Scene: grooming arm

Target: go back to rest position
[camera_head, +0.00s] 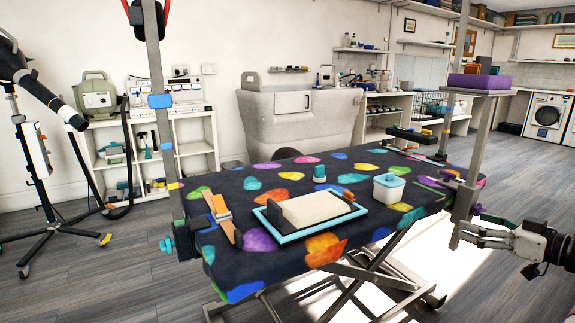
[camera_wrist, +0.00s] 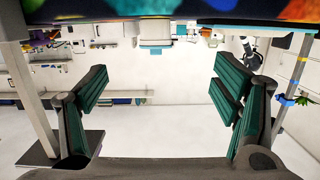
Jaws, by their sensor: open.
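My gripper (camera_head: 480,232) is at the right edge in the head view, just right of the table's right post and below the level of the tabletop. In the wrist view my gripper (camera_wrist: 160,95) has its two green-padded fingers spread wide with nothing between them. The grooming table (camera_head: 290,258) has a dark top with colourful paw-like spots. The wrist picture looks upside down, with the spotted table edge (camera_wrist: 160,12) along its top.
On the table are a blue-rimmed tray (camera_head: 268,228), a white tub with a teal lid (camera_head: 389,187) and an orange-and-black tool (camera_head: 222,215). The right post (camera_head: 470,165) stands close to my gripper. Floor (camera_head: 520,290) is open at lower right.

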